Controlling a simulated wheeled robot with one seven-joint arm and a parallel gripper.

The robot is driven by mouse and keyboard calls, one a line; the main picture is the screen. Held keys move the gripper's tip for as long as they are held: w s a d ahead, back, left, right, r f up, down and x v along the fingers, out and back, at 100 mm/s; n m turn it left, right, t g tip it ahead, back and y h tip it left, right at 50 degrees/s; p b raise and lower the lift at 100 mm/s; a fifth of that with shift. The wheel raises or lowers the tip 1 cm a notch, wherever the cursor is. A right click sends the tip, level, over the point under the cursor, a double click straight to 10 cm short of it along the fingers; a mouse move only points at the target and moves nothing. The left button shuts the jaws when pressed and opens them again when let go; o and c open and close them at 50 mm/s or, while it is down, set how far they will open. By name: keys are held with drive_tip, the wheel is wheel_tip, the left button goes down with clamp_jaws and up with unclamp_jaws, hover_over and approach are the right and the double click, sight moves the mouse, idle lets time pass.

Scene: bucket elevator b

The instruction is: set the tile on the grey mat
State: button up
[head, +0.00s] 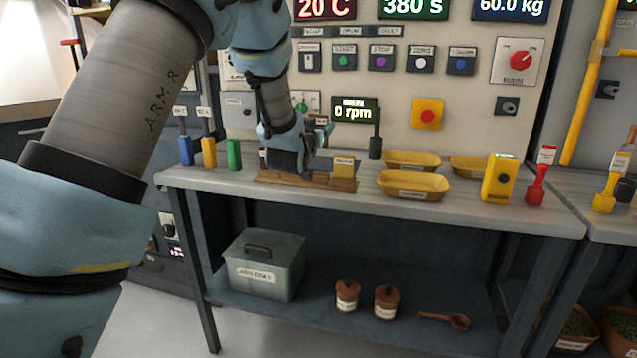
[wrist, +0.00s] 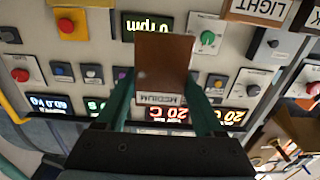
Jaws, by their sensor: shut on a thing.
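My gripper (wrist: 162,82) is shut on a flat brown tile (wrist: 165,55), with one teal finger at each side of it. A white label on the tile reads MEDIUM and appears upside down in the wrist view. In the head view my gripper (head: 288,160) is low over the left part of the grey bench, by a brown wooden tray (head: 300,182). The tile cannot be clearly picked out there. I cannot make out a grey mat for certain in either view.
A yellow labelled block (head: 344,168) is at the tray. Yellow trays (head: 414,184), a yellow device (head: 498,178) and a red-handled item (head: 536,185) stand to the right. Blue, yellow and green uprights (head: 209,152) stand left. A control panel (head: 465,95) rises behind.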

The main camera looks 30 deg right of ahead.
wheel_tip(320, 180, down, 9)
drive_tip(key=shift+r+p, duration=0.1)
drive_tip(key=shift+p, duration=0.75)
drive_tip(key=shift+f, duration=0.35)
drive_tip(key=shift+f+b, duration=0.3)
drive_tip(key=shift+b, duration=0.1)
drive_tip(key=o, duration=1.4)
drive_tip(key=shift+o, duration=0.2)
drive_tip(key=shift+r+p, duration=0.2)
drive_tip(key=shift+p, duration=0.3)
